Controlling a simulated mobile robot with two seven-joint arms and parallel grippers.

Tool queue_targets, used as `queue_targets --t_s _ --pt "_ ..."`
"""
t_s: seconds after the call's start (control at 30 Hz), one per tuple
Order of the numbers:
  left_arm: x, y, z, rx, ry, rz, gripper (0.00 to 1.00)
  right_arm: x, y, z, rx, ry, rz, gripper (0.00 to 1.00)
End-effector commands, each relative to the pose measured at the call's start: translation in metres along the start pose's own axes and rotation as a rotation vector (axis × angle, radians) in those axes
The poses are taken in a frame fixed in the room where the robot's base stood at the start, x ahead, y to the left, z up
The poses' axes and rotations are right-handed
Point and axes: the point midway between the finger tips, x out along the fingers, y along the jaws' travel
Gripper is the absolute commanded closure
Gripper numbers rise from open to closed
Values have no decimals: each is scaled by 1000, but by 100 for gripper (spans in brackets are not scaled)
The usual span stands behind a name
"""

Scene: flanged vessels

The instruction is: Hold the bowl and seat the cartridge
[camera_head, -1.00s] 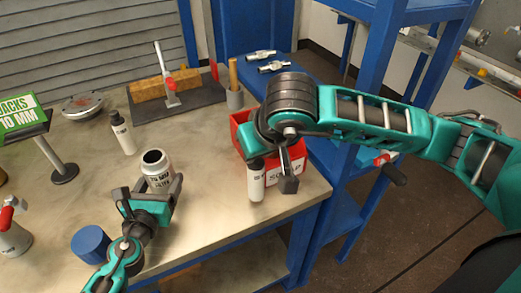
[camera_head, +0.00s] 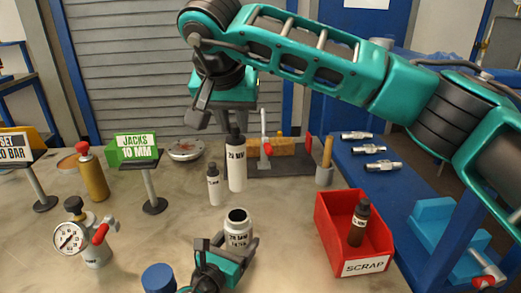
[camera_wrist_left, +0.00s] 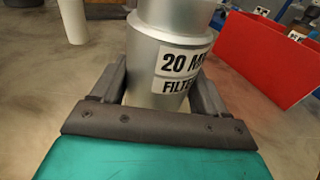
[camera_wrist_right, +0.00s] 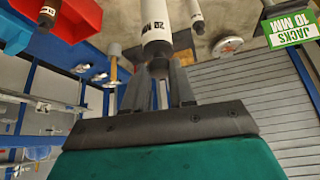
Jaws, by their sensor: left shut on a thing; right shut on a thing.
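The silver filter bowl (camera_head: 238,232), labelled 20 MM FILTER, stands upright with its dark mouth open. My left gripper (camera_head: 226,248) is shut around its sides; the left wrist view shows the bowl (camera_wrist_left: 172,60) between the fingers. A white 20 MM cartridge (camera_head: 236,172) with a dark top hangs upright from my right gripper (camera_head: 222,118). In the right wrist view, the fingers close on the dark end of the cartridge (camera_wrist_right: 155,25). In the head view its lower end appears above the bowl's mouth, apart from it; the exact depth offset is unclear.
A smaller white cartridge (camera_head: 214,187) stands behind the bowl. A red SCRAP bin (camera_head: 365,266) at right holds a dark cartridge (camera_head: 358,222). A blue cap (camera_head: 159,278) lies front left. A gauge (camera_head: 70,238) and a green JACKS sign (camera_head: 136,147) stand at left.

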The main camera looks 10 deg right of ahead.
Motion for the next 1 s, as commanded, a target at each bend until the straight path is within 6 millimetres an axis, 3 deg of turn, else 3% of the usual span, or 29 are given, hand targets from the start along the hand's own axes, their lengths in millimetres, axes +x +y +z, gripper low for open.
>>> queue_targets --t_s 0.1,0.27,1.0 --pt "0 1 -1 0 1 1 50 -6 -5 -2 8 0 6 100" --pt "0 0 -1 0 1 1 50 1 -5 2 9 -3 7 100" --pt "0 0 0 0 1 0 50 77 -5 45 9 -3 7 100"
